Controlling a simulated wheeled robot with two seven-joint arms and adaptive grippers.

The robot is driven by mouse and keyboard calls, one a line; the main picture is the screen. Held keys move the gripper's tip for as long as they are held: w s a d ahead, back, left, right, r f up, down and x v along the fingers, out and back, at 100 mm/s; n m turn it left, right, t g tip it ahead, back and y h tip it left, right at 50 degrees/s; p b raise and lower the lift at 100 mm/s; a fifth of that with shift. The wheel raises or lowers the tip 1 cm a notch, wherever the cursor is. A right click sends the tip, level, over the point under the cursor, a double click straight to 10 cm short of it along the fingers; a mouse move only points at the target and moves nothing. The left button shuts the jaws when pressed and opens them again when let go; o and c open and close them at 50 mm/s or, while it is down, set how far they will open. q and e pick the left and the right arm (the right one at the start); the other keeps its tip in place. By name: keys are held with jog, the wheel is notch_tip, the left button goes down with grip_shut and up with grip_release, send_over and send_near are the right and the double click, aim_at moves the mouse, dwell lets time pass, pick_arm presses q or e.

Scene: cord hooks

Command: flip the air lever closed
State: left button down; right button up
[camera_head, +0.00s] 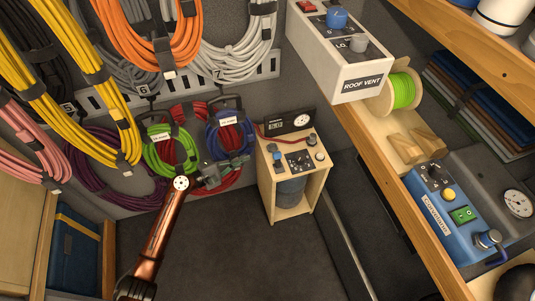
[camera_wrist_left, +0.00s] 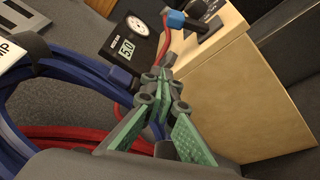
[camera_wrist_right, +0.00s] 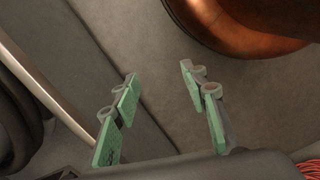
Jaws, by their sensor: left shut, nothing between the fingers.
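A small wooden cabinet (camera_head: 311,192) stands by the back wall with a dark control panel on top. A small blue part (camera_head: 278,157) sits at the panel's left edge; it also shows in the left wrist view (camera_wrist_left: 176,19), where a red hose meets it. It may be the air lever, but its position is unclear. My left gripper (camera_head: 243,160) is shut and empty, just left of the cabinet and in front of the blue cord coil; its fingertips also show in the left wrist view (camera_wrist_left: 160,76), apart from the blue part. My right gripper (camera_wrist_right: 158,84) is open and empty.
A gauge box (camera_head: 289,123) stands behind the panel. Hanging green (camera_head: 160,152) and blue (camera_head: 222,137) cords are close to my left gripper. A wooden shelf on the right holds a roof vent box (camera_head: 335,60) and a blue compressor box (camera_head: 440,205). The floor in front is clear.

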aim_at(265, 154)
pick_arm(q)
jog(key=b+x, duration=0.1)
jog(key=x, duration=0.2)
jog(key=b+x, duration=0.1)
jog(key=x, duration=0.3)
jog(key=b+x, duration=0.1)
jog(key=x, duration=0.2)
jog(key=shift+w+f+b, duration=0.1)
jog(key=shift+f+b, duration=0.3)
jog(key=shift+f, duration=0.05)
jog(key=s+r, duration=0.1)
jog(key=s+r+p, duration=0.1)
jog(key=s, duration=0.1)
jog(key=shift+d+r, duration=0.25)
jog(key=shift+d, duration=0.1)
jog(key=shift+s+d, duration=0.15)
jog(key=shift+s, duration=0.1)
pick_arm(e)
jog(key=shift+t, duration=0.4)
jog(key=r, duration=0.1)
jog(key=w+a+r, duration=0.1)
jog(key=r, duration=0.1)
jog(key=shift+w+a+r, duration=0.25)
jog(key=shift+w+a, duration=0.1)
jog(key=shift+w, duration=0.05)
pick_arm(q)
jog(key=shift+s, duration=0.1)
